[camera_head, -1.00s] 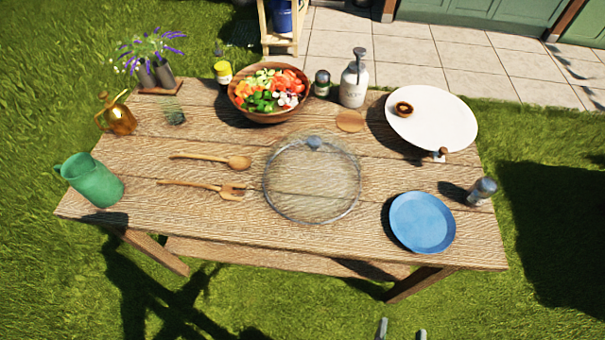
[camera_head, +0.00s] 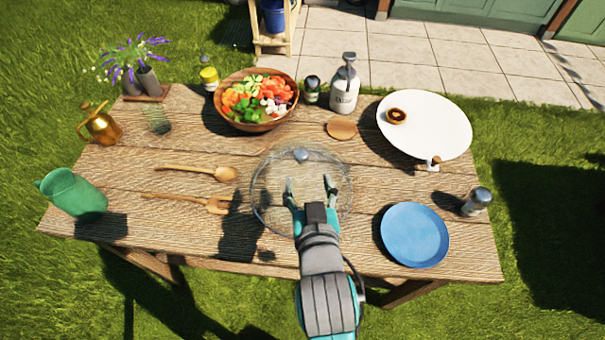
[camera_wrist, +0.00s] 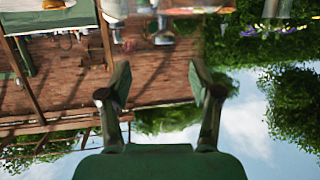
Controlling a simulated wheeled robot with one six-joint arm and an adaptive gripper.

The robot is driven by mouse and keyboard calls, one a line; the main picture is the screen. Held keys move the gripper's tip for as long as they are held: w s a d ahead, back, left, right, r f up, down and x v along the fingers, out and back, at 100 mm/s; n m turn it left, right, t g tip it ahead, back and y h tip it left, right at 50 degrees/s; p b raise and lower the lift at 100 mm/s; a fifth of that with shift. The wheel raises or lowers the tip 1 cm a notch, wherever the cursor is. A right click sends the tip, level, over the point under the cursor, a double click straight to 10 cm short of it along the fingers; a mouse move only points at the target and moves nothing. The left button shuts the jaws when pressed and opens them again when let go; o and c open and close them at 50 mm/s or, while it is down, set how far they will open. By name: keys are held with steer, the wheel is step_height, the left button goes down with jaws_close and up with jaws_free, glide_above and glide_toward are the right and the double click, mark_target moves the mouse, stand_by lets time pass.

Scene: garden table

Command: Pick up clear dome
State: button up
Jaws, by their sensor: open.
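The clear dome (camera_head: 262,176) is a transparent cover with a grey rim and a grey knob (camera_head: 301,155) on top. It stands on the wooden table, right of the wooden spoon and fork. My gripper (camera_head: 311,184) is open, with its fingers pointing to the far side of the table. In the head view it overlaps the dome, just nearer than the knob, with nothing between the fingers. Part of the dome is hidden behind my gripper. In the wrist view my open fingers (camera_wrist: 160,90) show against an upside-down background, and the dome cannot be made out there.
A salad bowl (camera_head: 229,105) stands behind the dome. A blue plate (camera_head: 414,235) is to the right, and a white round stand (camera_head: 440,125) is at the back right. A wooden spoon (camera_head: 200,171) and a wooden fork (camera_head: 188,202) lie left of the dome.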

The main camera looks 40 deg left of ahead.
mark_target(302, 159)
steer(key=x, duration=1)
steer(key=shift+w+a+f, duration=0.1)
steer(key=shift+a, duration=0.3)
jaws_close()
